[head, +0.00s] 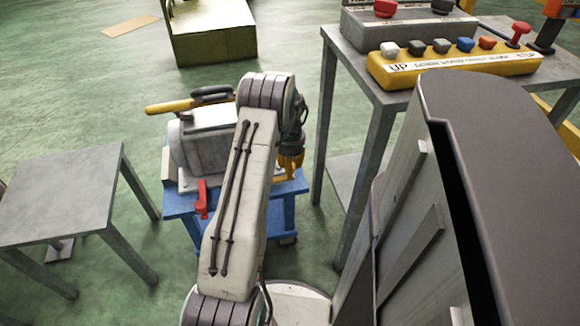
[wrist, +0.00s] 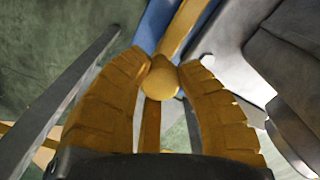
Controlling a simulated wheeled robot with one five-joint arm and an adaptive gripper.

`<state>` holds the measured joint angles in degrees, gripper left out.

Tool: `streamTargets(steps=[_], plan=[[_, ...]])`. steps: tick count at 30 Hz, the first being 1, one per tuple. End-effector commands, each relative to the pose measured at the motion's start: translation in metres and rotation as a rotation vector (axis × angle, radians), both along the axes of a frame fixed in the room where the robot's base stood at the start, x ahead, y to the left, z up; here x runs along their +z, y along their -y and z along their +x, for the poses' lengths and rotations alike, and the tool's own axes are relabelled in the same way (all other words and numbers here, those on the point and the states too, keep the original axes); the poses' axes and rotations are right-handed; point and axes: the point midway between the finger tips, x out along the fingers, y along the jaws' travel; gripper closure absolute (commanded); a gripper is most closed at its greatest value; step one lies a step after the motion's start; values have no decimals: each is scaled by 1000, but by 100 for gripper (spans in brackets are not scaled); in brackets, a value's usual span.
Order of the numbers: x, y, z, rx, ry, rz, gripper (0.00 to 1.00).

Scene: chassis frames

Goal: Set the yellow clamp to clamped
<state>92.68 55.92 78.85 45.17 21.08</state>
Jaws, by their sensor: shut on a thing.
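The yellow clamp shows in the wrist view as a yellow lever (wrist: 182,30) with a rounded knob (wrist: 161,82) at its near end. My gripper (wrist: 164,66) has its two ridged yellow fingers shut on the lever, one on each side of the knob. In the head view my gripper (head: 290,160) is low at the right side of a grey machine (head: 195,150) on a blue cart (head: 185,206). My arm hides part of the machine and the clamp there, so I cannot tell the lever's full angle.
A red clamp handle (head: 202,199) stands at the cart's front. A yellow-handled tool (head: 168,107) lies on the machine. A grey table (head: 60,195) is at left. A taller table (head: 345,65) with a yellow button panel (head: 455,66) is close at right.

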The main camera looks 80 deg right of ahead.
Motion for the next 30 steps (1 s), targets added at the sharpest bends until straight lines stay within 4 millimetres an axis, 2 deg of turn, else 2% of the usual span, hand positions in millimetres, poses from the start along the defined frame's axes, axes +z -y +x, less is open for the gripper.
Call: streamTargets(steps=[8, 19, 30], plan=[[-2, -12, -4, -141, 1, 3, 100], [-3, -41, -5, -482, 0, 7, 100], [-3, -68, 3, -831, -2, 8, 100]])
